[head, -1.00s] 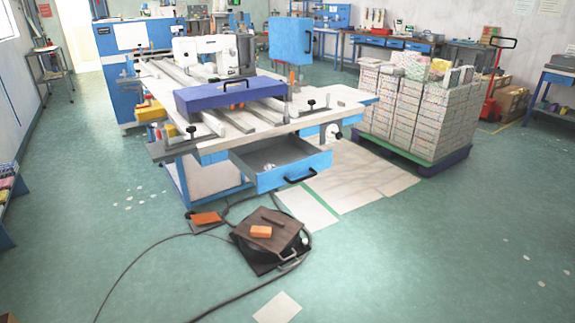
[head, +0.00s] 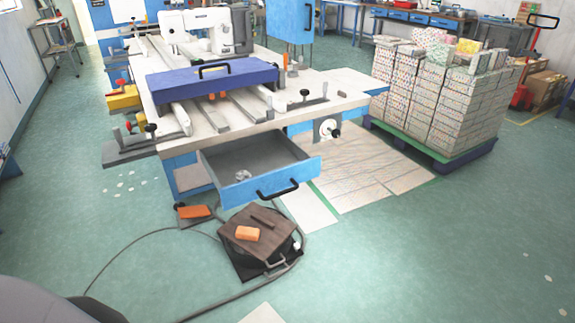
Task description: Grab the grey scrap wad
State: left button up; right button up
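A small crumpled grey wad (head: 243,175) lies inside the open drawer (head: 272,187) under the work table, near its front left part. The drawer has a blue front with a black handle and a grey inside. A dark grey rounded shape, seemingly part of my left arm, shows at the lower left corner. No gripper fingers show in the head view, and the wad is untouched.
A brown-topped box (head: 260,233) with an orange block (head: 247,233) stands on the floor before the drawer. Cables and an orange pedal (head: 194,212) lie beside it. A loaded pallet (head: 436,150) stands to the right.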

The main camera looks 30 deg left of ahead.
aim_at(243, 175)
jog(key=i+z, duration=0.35)
jog(key=i, duration=0.8)
jog(key=i+l+u, duration=0.1)
jog(key=i+u, duration=0.25)
jog(key=i+l+u, duration=0.25)
jog(key=i+u, duration=0.15)
jog(key=i+l+u, duration=0.1)
jog(key=i+u, duration=0.15)
jog(key=u, duration=0.2)
jog(key=i+l+u, duration=0.2)
jog(key=u, duration=0.25)
jog(key=i+l+u, duration=0.15)
jog(key=l+u, duration=0.15)
jog(key=u, duration=0.15)
jog(key=i+l+u, duration=0.15)
jog(key=l+u, duration=0.15)
jog(key=u, duration=0.15)
